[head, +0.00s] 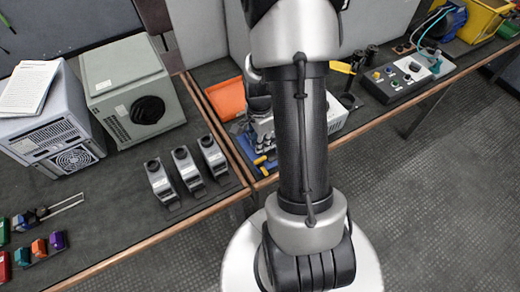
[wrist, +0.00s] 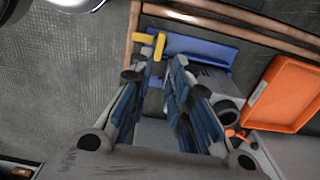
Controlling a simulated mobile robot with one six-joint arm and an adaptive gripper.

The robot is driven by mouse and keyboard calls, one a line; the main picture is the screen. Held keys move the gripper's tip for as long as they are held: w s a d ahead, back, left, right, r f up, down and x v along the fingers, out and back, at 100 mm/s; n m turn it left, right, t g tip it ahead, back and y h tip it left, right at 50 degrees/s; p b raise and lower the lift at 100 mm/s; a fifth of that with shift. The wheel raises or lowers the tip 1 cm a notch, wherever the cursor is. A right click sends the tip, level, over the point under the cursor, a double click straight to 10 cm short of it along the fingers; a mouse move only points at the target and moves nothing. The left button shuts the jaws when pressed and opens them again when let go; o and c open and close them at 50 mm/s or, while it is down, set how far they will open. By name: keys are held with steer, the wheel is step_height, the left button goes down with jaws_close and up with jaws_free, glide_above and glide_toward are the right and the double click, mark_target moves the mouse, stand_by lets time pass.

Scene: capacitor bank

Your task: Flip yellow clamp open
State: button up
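The yellow clamp (wrist: 159,46) shows in the wrist view as a short yellow lever with a crosspiece, at the near edge of a blue part (wrist: 190,46). My gripper (wrist: 165,62) reaches toward it with two blue-grey fingers. The fingers are apart, with a narrow gap between the tips. The yellow lever is just beyond the tips, close to the left one; I cannot tell whether they touch. In the head view small yellow parts (head: 260,160) show beside my arm, and my arm hides most of that area, including the gripper's tips.
An orange tray (head: 227,98) lies close by; it is at the right in the wrist view (wrist: 287,94). Several grey clamp-like units (head: 186,167) stand left of my arm. A control box (head: 400,78) is at the right. Open floor (head: 440,180) lies beyond the bench edge.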

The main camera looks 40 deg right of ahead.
steer(key=shift+r, duration=1.3)
